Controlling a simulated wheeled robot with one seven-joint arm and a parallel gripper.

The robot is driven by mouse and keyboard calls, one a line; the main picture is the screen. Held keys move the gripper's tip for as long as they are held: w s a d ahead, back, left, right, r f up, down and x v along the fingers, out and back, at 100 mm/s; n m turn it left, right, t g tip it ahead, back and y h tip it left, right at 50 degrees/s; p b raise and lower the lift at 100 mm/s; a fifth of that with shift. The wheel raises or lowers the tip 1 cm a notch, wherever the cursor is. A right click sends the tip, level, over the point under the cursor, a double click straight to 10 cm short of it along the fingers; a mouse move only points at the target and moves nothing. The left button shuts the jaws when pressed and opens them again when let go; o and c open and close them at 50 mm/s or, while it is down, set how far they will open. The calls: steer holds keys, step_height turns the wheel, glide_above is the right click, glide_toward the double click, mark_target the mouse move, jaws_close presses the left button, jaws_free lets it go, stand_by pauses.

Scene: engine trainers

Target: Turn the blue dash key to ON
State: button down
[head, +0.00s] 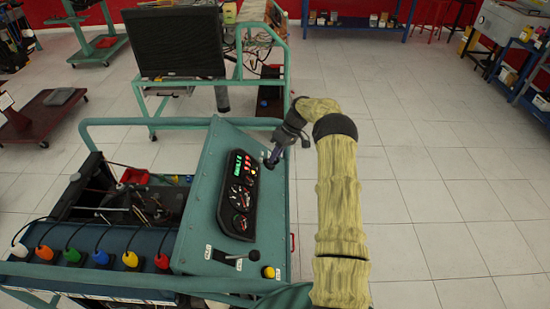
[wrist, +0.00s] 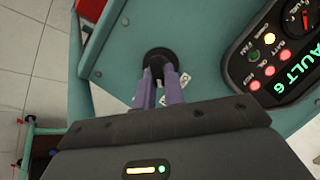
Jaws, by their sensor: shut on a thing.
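The key switch is a round black collar (wrist: 158,57) on the teal dash panel (head: 205,225). My gripper (wrist: 159,85) has its two purple fingers close together right at this collar, and it is shut on the blue dash key. The key itself is hidden between the fingertips, so its turn angle cannot be read. In the head view my gripper (head: 272,160) reaches down to the upper right part of the panel, beside the gauge cluster. Small white labels lie near the collar, partly covered by the fingers.
The black gauge cluster (head: 238,195) shows a lit green display and red lamps; the wrist view reads "FAULT 6". A lever (head: 240,257) and a yellow knob (head: 268,272) sit lower on the panel. An engine bay with coloured caps lies left. Open floor lies right.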

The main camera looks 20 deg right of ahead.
steer(key=shift+w+r+m, duration=0.1)
steer(key=shift+m, duration=0.2)
steer(key=c, duration=1.5)
jaws_free()
